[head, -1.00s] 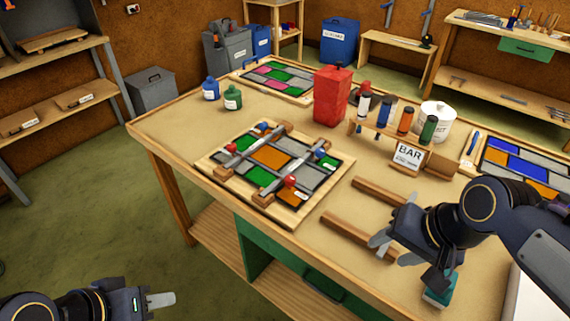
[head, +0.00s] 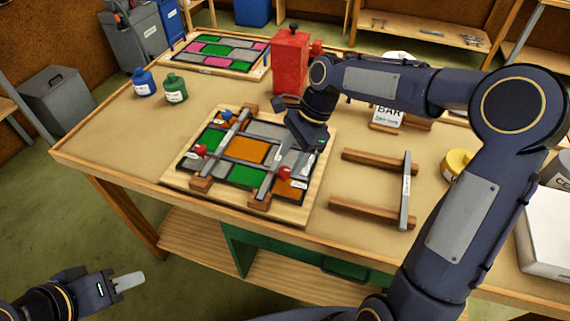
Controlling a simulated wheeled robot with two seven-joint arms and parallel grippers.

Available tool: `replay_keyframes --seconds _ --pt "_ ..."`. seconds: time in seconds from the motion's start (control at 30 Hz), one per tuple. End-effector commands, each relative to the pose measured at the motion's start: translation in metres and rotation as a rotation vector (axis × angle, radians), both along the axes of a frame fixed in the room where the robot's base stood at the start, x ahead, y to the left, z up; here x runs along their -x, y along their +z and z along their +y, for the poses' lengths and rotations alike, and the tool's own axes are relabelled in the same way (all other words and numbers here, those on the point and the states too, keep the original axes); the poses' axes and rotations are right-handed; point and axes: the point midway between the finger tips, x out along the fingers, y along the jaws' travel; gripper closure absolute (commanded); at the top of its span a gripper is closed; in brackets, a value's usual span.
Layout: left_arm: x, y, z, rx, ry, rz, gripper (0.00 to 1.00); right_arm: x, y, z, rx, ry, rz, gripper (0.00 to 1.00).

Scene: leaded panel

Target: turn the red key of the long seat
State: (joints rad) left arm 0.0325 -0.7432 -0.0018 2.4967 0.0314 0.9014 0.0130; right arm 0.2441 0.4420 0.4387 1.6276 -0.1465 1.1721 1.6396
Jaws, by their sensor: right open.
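The leaded panel (head: 249,149) lies on a wooden board (head: 305,212) on the bench, with green, orange and grey panes. Two grey bars cross it, a left bar (head: 226,147) and a right bar (head: 266,184), ending at wooden blocks. A red key (head: 200,151) is by the left bar and another red key (head: 284,173) by the right bar. A blue key (head: 228,117) is at the far left. I cannot tell which is the long seat. My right gripper (head: 295,163) is open and empty, pointing down just above the right red key. My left gripper (head: 128,281) is off the bench, lower left.
Two wooden rails (head: 372,158) with a labelled grey bar (head: 405,190) across them lie right of the board. A red can (head: 291,62), blue bottle (head: 143,82), green bottle (head: 175,89) and second panel (head: 220,52) stand behind. The bench's left part is clear.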

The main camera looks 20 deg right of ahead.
Motion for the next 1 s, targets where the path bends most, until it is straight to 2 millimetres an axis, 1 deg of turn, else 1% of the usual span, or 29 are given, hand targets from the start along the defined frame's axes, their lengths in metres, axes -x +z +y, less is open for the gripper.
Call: replay_keyframes --seconds 0.03,0.1,0.23,0.37,0.57,0.67,0.9,0.93,1.0 --pt "0.000 0.000 0.000 0.000 0.000 0.000 0.64 0.001 -0.009 0.003 -0.001 0.002 0.003 0.50" --pt "0.000 -0.001 0.000 0.000 0.000 0.000 0.64 0.002 -0.018 0.007 -0.001 0.002 0.003 0.50" --pt "0.000 -0.001 0.000 0.000 0.000 0.000 0.64 0.002 -0.029 0.012 0.000 0.001 0.001 0.50" --pt "0.000 -0.001 0.000 0.000 0.000 0.000 0.64 0.003 -0.034 0.014 0.000 0.002 -0.001 0.50" --pt "0.000 -0.001 0.000 0.000 0.000 0.000 0.64 0.003 -0.034 0.014 0.001 0.001 -0.002 0.50" --pt "0.000 -0.001 0.000 0.000 0.000 0.000 0.64 0.003 -0.034 0.014 0.001 0.001 -0.002 0.61" --pt "0.000 -0.001 0.000 0.000 0.000 0.000 0.64 0.003 -0.034 0.014 0.001 0.001 -0.002 0.92" --pt "0.000 -0.001 0.000 0.000 0.000 0.000 0.64 0.003 -0.034 0.014 0.001 0.001 -0.002 0.94" --pt "0.000 -0.001 0.000 0.000 0.000 0.000 0.64 0.003 -0.034 0.014 0.001 0.003 -0.001 0.94"
